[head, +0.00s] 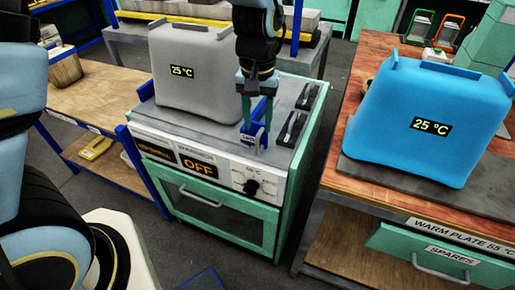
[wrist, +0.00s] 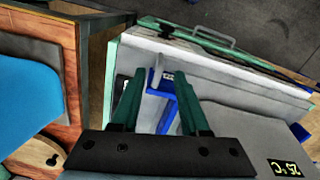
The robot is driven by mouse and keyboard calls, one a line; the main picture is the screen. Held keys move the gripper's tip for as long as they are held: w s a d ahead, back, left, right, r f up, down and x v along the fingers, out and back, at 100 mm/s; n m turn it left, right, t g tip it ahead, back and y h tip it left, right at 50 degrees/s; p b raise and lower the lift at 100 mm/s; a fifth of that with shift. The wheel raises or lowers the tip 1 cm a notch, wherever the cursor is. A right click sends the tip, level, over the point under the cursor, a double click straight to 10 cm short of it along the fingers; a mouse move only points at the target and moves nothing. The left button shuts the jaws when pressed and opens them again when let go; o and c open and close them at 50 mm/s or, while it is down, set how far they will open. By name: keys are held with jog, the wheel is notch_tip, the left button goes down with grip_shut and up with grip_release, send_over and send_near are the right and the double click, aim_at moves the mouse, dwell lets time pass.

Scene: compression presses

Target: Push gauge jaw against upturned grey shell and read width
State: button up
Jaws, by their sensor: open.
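The grey shell (head: 190,75) stands on the top of a green-and-white press (head: 220,225), with a 25 °C label on its front. It also shows at the lower right of the wrist view (wrist: 245,125). The blue gauge (head: 262,122) stands on the press top to the right of the shell, with a small label low on its front. My gripper (head: 257,90) is above the gauge with its green fingers apart. In the wrist view, the blue gauge (wrist: 166,84) shows between the open fingers (wrist: 157,80). I cannot tell whether the gauge touches the shell.
Two dark handles (head: 292,128) lie on the press top at the right. The press front has an OFF display (head: 198,166) and a black knob (head: 251,187). A blue shell (head: 425,115) stands on a warm-plate bench at right. A wooden bench (head: 95,95) is at left.

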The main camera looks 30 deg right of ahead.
aim_at(256, 139)
notch_tip(256, 139, down, 9)
jog(key=shift+r+p, duration=0.1)
jog(key=shift+p, duration=0.55)
grip_shut()
jog(key=shift+w+a, duration=0.1)
